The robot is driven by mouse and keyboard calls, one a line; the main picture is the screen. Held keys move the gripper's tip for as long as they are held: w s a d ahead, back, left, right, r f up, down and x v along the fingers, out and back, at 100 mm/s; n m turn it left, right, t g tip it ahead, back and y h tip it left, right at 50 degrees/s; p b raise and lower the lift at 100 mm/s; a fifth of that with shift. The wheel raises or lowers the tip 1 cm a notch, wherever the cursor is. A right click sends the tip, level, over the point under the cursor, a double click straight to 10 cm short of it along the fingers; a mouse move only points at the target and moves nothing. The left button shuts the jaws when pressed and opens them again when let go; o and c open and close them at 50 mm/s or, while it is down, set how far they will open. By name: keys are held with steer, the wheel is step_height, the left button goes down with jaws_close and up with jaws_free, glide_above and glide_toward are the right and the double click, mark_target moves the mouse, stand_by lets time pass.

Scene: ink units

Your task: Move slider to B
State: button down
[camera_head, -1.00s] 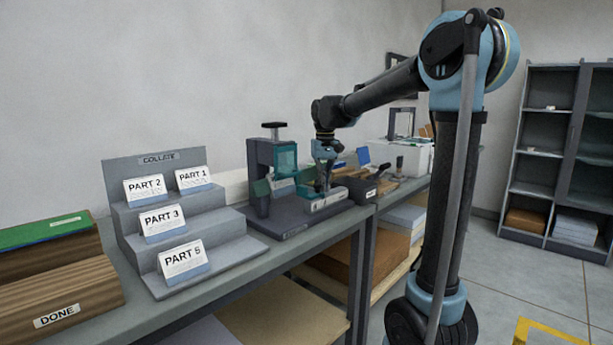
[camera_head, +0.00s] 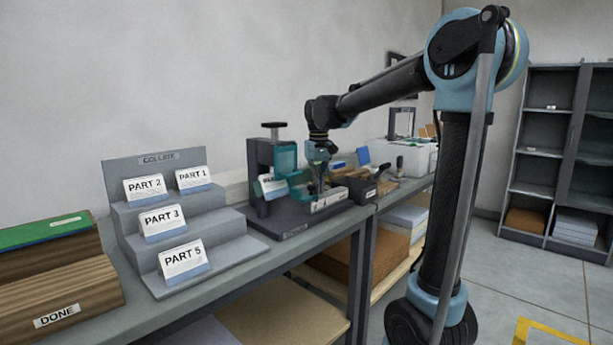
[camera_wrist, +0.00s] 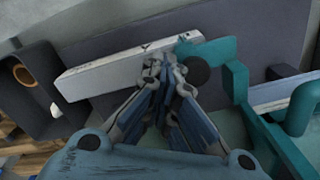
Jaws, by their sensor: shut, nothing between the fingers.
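A pale bar with small dark marks (camera_head: 328,201) lies on the dark base of a teal-and-grey press; it also shows in the wrist view (camera_wrist: 110,75). A teal part with a black knob (camera_wrist: 197,70) sits at the bar's right end in the wrist view, and I take it for the slider. My gripper (camera_head: 316,190) points down over the press base. In the wrist view its fingertips (camera_wrist: 163,65) are together and empty, beside the bar and just left of the knob. I cannot tell whether they touch it. The mark letters are too small to read.
The press (camera_head: 264,175) stands close left of my gripper. A dark box (camera_head: 362,187) is to the right. A stepped rack with part cards (camera_head: 183,225) and a wooden DONE stack (camera_head: 60,285) stand further left. The bench's front edge is near.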

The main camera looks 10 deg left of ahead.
stand_by(0.3)
steer(key=shift+w+d, duration=0.3)
steer(key=shift+w, duration=0.1)
step_height(320, 180, up, 7)
stand_by(0.4)
